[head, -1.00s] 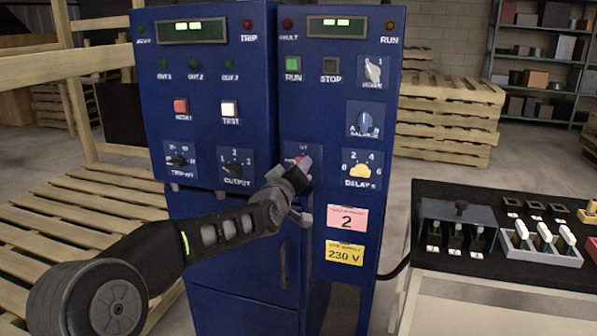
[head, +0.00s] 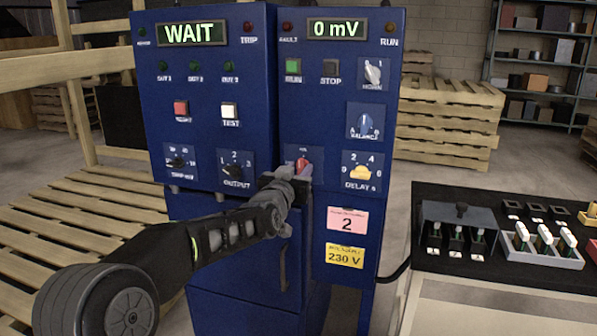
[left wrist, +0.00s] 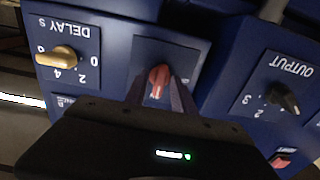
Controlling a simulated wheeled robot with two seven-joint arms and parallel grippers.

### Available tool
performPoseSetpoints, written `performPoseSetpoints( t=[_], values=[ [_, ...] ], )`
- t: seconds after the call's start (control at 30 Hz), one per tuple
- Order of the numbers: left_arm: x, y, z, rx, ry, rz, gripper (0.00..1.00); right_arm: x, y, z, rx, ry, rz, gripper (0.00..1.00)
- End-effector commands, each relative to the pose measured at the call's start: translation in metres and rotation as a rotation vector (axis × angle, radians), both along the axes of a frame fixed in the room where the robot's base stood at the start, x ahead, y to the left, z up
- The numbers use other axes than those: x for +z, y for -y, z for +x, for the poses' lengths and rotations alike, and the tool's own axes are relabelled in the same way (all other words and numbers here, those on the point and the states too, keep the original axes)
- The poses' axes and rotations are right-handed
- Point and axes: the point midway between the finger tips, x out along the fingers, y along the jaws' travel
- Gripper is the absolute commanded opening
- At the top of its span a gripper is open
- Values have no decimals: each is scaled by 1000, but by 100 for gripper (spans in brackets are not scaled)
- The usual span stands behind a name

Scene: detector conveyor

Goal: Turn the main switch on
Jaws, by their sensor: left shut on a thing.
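The main switch is a red knob (head: 303,163) on the lower part of the right blue cabinet; its label is partly hidden. It stands roughly upright in the head view. My left gripper (head: 301,180) reaches it from below left. In the left wrist view the red knob (left wrist: 158,78) sits between the two fingers of the left gripper (left wrist: 159,91), which are shut on it. The left display (head: 193,32) reads WAIT and the right display (head: 337,28) reads 0 mV. My right gripper is out of view.
The yellow DELAY knob (head: 361,173) is right of the main switch, and the black OUTPUT knob (head: 234,171) is left of it. A handle (head: 283,268) is below my left gripper. A black-topped table (head: 440,196) with small parts stands at the right.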

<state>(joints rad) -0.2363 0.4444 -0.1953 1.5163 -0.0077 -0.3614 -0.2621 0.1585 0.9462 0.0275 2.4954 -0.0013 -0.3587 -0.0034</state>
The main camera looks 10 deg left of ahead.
Motion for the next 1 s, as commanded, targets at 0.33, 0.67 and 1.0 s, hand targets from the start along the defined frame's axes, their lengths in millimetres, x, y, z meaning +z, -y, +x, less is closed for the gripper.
performPoseSetpoints(
  t=[0.33,0.67,1.0],
  values=[
    [-3,0,0,-1,-5,14,0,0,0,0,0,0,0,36],
    [-2,0,0,-1,-2,12,35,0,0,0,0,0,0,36],
    [0,-1,-19,-1,1,12,35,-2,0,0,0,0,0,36]
  ],
)
